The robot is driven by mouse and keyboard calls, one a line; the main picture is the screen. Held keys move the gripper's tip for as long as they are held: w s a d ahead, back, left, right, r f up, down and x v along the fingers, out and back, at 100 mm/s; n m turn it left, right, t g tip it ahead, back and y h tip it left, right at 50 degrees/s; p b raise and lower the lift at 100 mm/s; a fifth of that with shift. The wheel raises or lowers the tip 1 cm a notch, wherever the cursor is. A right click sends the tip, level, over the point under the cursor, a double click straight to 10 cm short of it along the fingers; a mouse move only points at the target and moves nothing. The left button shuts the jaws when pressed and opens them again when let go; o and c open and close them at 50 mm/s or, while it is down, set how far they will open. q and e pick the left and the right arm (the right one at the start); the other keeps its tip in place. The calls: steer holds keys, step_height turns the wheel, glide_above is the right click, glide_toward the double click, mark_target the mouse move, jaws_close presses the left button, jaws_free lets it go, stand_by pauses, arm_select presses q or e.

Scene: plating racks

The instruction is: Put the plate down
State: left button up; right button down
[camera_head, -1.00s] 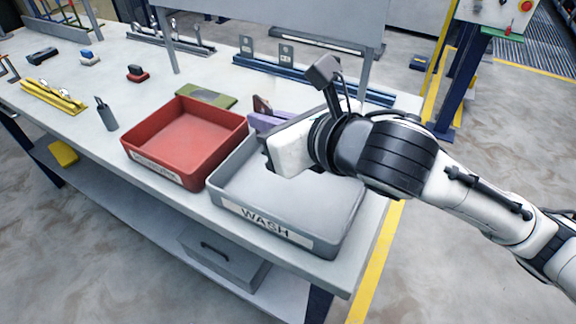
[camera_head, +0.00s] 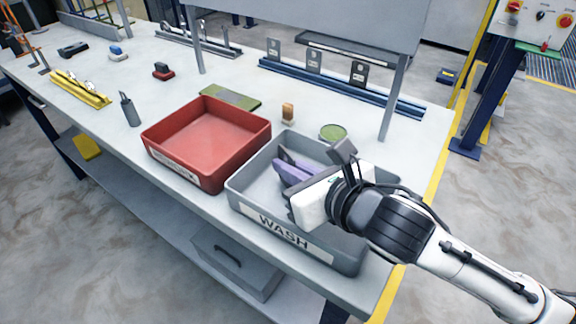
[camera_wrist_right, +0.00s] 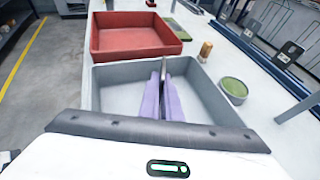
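My right gripper (camera_head: 284,162) has purple fingers and reaches down into the grey tray labelled WASH (camera_head: 246,203). In the right wrist view, the fingers (camera_wrist_right: 163,98) are close together around a thin grey plate (camera_wrist_right: 165,68), seen nearly edge-on. The plate (camera_head: 287,155) shows only in part beside the fingers in the head view. It is over or inside the tray; I cannot tell whether it touches the floor or wall. My left gripper is out of view.
A red tray (camera_head: 205,135) stands left of the grey one. Behind are a round green dish (camera_head: 333,132), an orange-brown object (camera_head: 288,112) and a blue rack (camera_head: 340,90) with grey plates (camera_head: 314,61). An upright post (camera_head: 391,95) stands at the right.

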steer(key=c, duration=2)
jaws_free()
steer(key=shift+f, duration=0.1)
steer(key=shift+r, duration=0.2)
steer(key=v, duration=0.6)
steer(key=shift+s+d, duration=0.1)
steer(key=p+v, duration=0.5)
steer(key=p, duration=0.3)
steer(key=shift+s+d+r, duration=0.15)
steer(key=shift+s, duration=0.15)
